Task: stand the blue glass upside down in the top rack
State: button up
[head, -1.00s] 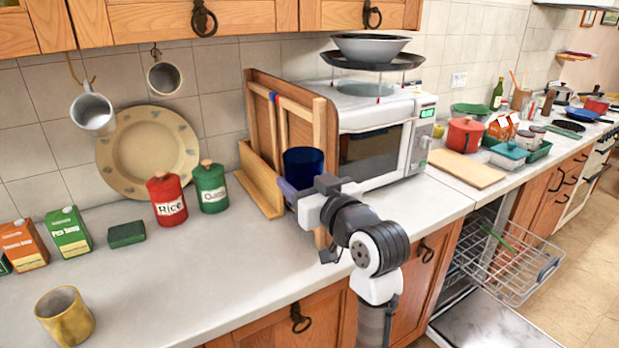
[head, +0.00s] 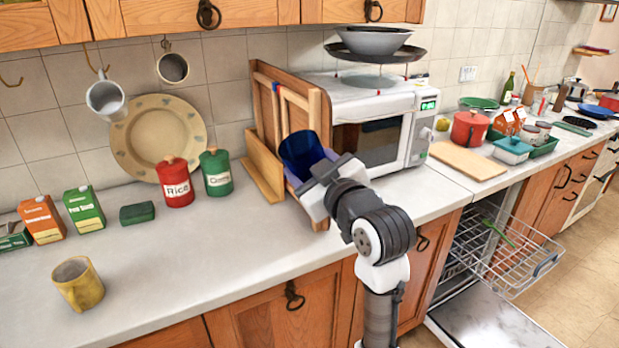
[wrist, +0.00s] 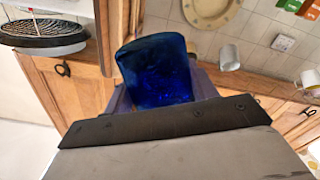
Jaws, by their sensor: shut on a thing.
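The blue glass (head: 301,152) is held in my gripper (head: 305,180) above the counter, in front of the wooden rack beside the microwave. It is tilted, with its open mouth up and leaning left in the head view. In the wrist view the blue glass (wrist: 157,70) sits between the two fingers of my gripper (wrist: 160,95), which are shut on it. The top rack (head: 508,250) of the dishwasher is pulled out at the lower right. A green utensil (head: 497,232) lies in it. My arm hides part of the counter below the glass.
The open dishwasher door (head: 490,322) lies flat below the rack. The microwave (head: 385,125) and a wooden board (head: 467,160) stand on the counter between glass and rack. A yellow mug (head: 78,284) stands at the left front. Mugs hang above.

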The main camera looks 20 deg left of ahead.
jog(key=n+b, duration=0.2)
jog(key=n, duration=0.1)
jog(key=shift+d+f, duration=0.1)
jog(key=shift+f, duration=0.15)
jog(key=n+b, duration=0.1)
jog(key=n, duration=0.1)
jog(key=n+b, duration=0.1)
jog(key=n, duration=0.2)
jog(key=shift+w+r, duration=0.1)
jog(key=shift+r, duration=0.1)
jog(key=n+b, duration=0.2)
jog(key=n, duration=0.2)
jog(key=shift+d+r+n, duration=0.1)
jog(key=shift+r+n, duration=0.05)
jog(key=shift+n, duration=0.25)
jog(key=n+b, duration=0.5)
jog(key=n, duration=0.1)
jog(key=shift+n, duration=0.4)
jog(key=n+b, duration=0.1)
jog(key=n, duration=0.2)
jog(key=shift+r+b, duration=0.15)
jog(key=shift+b, duration=0.2)
jog(key=n+b, duration=0.1)
jog(key=n, duration=0.3)
jog(key=shift+r+n, duration=0.15)
jog(key=shift+n, duration=0.25)
jog(key=n, duration=0.3)
jog(key=shift+s+a+r+n, duration=0.15)
jog(key=shift+s+a+n, duration=0.05)
jog(key=shift+n, duration=0.1)
